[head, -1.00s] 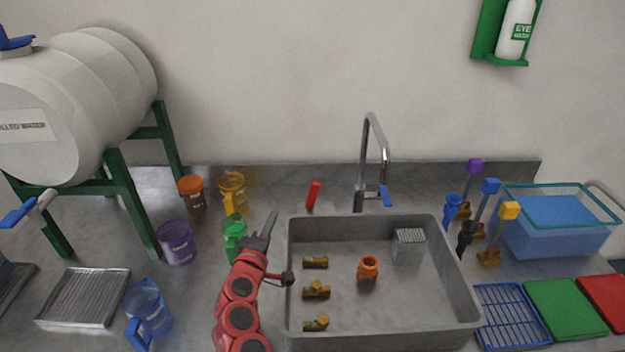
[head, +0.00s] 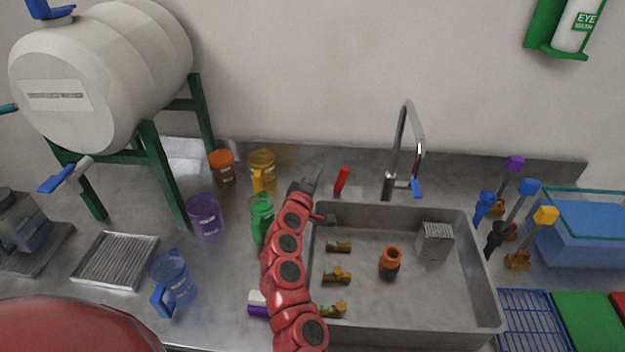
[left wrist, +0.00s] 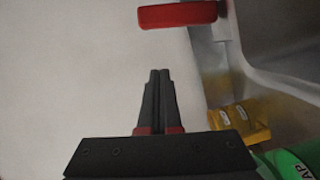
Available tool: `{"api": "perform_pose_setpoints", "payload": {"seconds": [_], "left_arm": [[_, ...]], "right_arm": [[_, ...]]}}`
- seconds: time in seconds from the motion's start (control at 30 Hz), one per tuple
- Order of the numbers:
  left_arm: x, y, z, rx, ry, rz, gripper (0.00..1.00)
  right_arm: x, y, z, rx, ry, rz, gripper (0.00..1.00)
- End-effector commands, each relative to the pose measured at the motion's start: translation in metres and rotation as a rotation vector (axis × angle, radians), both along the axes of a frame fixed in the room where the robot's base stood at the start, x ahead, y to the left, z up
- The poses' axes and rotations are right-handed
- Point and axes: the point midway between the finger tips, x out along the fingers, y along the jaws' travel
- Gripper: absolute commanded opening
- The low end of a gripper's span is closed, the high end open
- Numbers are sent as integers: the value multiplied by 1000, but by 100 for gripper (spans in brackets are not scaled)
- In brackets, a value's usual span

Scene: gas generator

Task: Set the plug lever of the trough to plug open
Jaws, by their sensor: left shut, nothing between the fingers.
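The grey trough (head: 490,300) is the sink basin at centre right. A red lever (head: 341,179) stands upright just behind its back left corner; I take it for the plug lever. It also seems to be the red bar at the top of the left wrist view (left wrist: 177,15). My left gripper (head: 316,174) is shut and empty, just left of the red lever and apart from it. In the left wrist view its closed fingers (left wrist: 159,76) point toward the red bar with a gap between. My right gripper is not in view.
A chrome faucet (head: 402,140) with a blue handle rises right of the lever. Green (head: 261,217) and yellow (head: 262,170) mugs stand close left of my left arm. The wall is behind.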

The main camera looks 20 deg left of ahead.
Motion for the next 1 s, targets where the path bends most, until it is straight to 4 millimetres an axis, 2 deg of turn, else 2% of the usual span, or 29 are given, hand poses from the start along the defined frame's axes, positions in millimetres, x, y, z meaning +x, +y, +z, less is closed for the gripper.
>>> {"api": "perform_pose_setpoints", "payload": {"seconds": [0.07,0.2,0.33,0.77,1.0], "left_arm": [[8,-4,-1,0,4,-1,0],[12,-25,-6,0,4,-2,0],[15,-34,-10,0,4,-2,0],[16,-37,-11,2,2,1,0],[17,-40,-9,45,14,1,0]], "right_arm": [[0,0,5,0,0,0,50],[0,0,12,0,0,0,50],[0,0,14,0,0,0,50],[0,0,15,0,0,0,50],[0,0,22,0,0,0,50]]}}
